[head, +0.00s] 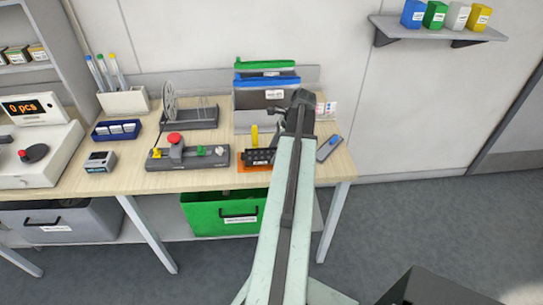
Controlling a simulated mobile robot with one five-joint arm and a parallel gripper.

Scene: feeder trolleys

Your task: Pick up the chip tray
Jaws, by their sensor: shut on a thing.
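The chip tray (261,157) is a small black tray with rows of pockets. It is at the front of the wooden bench, over an orange piece (252,168), just left of my arm. My arm covers its right end. My gripper (277,140) is mostly hidden behind my arm, at the tray's right side, and is shut on the tray. I cannot tell whether the tray touches the orange piece or is held slightly above it.
A grey fixture with a red knob (175,138) stands left of the tray. Behind are files in a grey holder (262,119) and a reel stand (190,117). A blue-and-grey handheld device (329,147) lies to the right. A green bin (205,219) sits below.

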